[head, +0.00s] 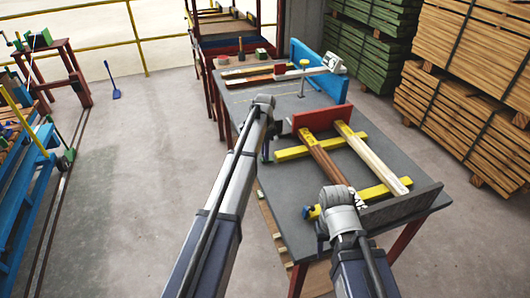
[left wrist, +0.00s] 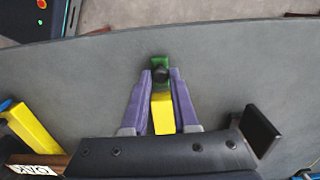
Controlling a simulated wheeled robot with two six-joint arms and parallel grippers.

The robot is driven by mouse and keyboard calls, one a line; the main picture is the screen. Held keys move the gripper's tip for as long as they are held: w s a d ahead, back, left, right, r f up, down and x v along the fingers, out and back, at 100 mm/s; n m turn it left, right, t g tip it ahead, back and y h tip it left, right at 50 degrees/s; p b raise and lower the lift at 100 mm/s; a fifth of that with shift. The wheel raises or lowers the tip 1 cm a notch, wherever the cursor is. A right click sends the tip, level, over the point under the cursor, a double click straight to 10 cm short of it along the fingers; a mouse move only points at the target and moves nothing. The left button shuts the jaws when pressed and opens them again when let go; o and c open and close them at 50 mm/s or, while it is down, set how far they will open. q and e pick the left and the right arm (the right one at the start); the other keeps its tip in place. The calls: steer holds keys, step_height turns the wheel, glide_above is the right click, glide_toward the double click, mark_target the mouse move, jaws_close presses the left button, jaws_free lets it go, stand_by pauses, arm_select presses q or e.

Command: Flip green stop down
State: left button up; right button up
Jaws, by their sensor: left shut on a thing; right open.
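The green stop (left wrist: 158,62) is a small green piece with a dark round knob, at the end of a yellow bar (left wrist: 162,113) in the left wrist view. My left gripper's purple fingers (left wrist: 161,75) are shut on it, one on each side. Whether the stop is up or down is hard to tell.
A near yellow bar (head: 375,194) has a blue end piece (head: 308,212). A brown board (head: 324,158) and a pale board (head: 370,158) lie across both bars, by a red plate (head: 321,118). A dark upright plate (head: 402,207) edges the table's near end. The grey tabletop (head: 278,210) is clear at left.

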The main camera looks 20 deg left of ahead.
arm_select(q)
jaws_close()
steer(key=shift+s+a+f, duration=0.2)
steer(key=shift+f, duration=0.05)
steer(key=shift+a+f+t+h+b, duration=0.1)
steer(key=shift+a+t+h+b, duration=0.05)
steer(key=shift+t+h+b, duration=0.55)
steer(key=o, duration=0.6)
jaws_free()
steer(key=shift+o, duration=0.2)
